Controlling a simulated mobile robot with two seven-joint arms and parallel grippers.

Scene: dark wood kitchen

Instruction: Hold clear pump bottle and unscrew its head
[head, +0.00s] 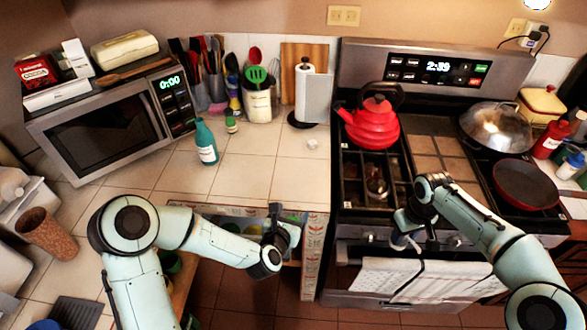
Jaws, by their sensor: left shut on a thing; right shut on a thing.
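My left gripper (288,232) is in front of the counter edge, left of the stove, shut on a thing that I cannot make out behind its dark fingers. My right gripper (402,222) is in front of the stove's near edge, shut on a small pale, partly see-through thing (401,243). I cannot tell whether this is the clear pump bottle or its head. The two grippers are well apart. No other clear pump bottle shows on the counter.
A teal bottle (206,143) and a small green-capped jar (230,121) stand on the tiled counter (262,158). A red kettle (372,122) and a dark pan (526,184) sit on the stove. A patterned towel (400,282) hangs at the oven front. The counter's middle is mostly clear.

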